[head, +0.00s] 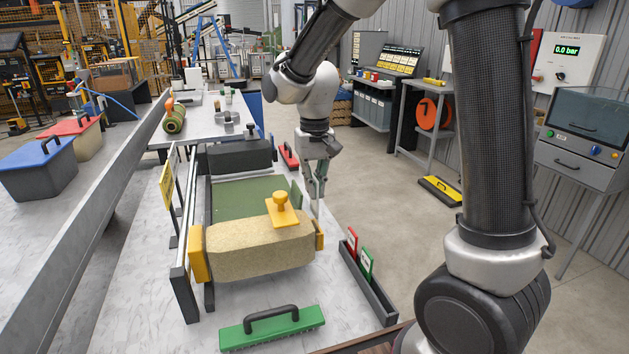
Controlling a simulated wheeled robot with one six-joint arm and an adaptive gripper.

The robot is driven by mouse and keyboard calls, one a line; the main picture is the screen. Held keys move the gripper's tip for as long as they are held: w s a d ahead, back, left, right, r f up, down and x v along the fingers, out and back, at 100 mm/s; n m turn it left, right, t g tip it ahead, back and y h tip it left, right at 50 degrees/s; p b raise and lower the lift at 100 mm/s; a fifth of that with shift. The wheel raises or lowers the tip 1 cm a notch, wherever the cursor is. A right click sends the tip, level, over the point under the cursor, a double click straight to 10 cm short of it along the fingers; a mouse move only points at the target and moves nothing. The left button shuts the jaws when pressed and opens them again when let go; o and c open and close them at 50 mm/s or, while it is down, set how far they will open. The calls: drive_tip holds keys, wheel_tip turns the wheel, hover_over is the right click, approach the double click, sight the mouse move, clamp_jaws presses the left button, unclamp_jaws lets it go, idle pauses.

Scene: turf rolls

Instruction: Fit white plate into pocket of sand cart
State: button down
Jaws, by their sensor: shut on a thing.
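My gripper (317,188) points down to the right of the green bed, shut on a thin pale piece that looks like the white plate (315,208), seen nearly edge-on. The fingers hide its upper part. A large sand-coloured block (260,249) with yellow end pieces lies at the near end of the green bed (240,197); it may belong to the sand cart. No pocket can be made out clearly. A dark narrow rack (378,302) to the right holds a red plate (352,243) and a green plate (366,264) upright.
A green brush (271,327) lies in front, and a red-handled brush (288,155) lies behind. A metal rail (181,245) runs along the left. The pale tabletop between bed and rack is mostly clear.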

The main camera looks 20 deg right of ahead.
sight(314, 206)
drive_tip(key=shift+f, duration=1.9)
drive_tip(key=shift+s+f, duration=0.4)
drive_tip(key=shift+f, duration=0.4)
drive_tip(key=c, duration=1.8)
unclamp_jaws()
drive_tip(key=shift+o, duration=1.3)
drive_tip(key=shift+w+a+f, duration=0.1)
drive_tip(key=shift+w+f, duration=0.1)
drive_tip(key=shift+w, duration=0.05)
drive_tip(key=shift+r, duration=0.2)
